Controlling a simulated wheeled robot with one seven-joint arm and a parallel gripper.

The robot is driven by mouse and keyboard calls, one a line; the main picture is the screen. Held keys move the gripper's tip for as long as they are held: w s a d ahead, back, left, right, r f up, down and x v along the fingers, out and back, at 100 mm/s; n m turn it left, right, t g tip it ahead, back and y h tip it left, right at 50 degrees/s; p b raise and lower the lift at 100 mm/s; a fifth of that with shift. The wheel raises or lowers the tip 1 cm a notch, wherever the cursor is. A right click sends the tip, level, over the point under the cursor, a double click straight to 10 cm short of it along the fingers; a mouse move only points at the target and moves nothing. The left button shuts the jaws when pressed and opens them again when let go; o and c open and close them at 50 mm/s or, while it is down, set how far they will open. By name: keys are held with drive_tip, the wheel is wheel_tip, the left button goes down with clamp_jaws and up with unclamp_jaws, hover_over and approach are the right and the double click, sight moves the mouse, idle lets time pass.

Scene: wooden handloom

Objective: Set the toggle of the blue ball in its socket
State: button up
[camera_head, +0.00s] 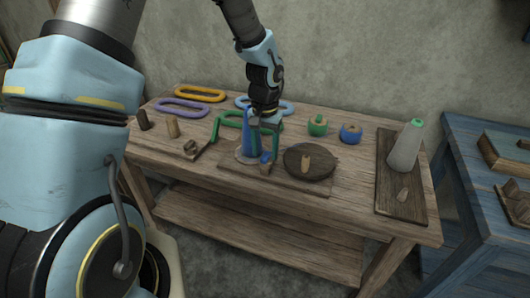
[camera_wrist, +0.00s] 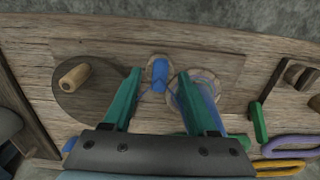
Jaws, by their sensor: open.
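My gripper (camera_wrist: 160,78) is open, with its two green fingers apart. In the head view my gripper (camera_head: 265,132) hangs over the middle of the bench. A small upright blue piece, perhaps the toggle (camera_wrist: 160,73), shows between the fingertips in the wrist view, apart from both. It also shows low beside the cone in the head view (camera_head: 265,157), at a small wooden block; whether it sits in a socket I cannot tell. A blue cone (camera_head: 248,132) stands on a round base to its left. A blue ball (camera_head: 350,133) lies on the bench farther right.
A dark round disc (camera_head: 322,170) with a wooden peg is right of the blue piece. A green ball (camera_head: 318,125) lies behind. Yellow, purple, blue and green rings lie at the back left. A pale cone (camera_head: 406,146) stands on a right-hand board.

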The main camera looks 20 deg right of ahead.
wheel_tip(320, 180, up, 10)
drive_tip(key=shift+f+b, duration=0.2)
drive_tip(key=shift+b, duration=0.2)
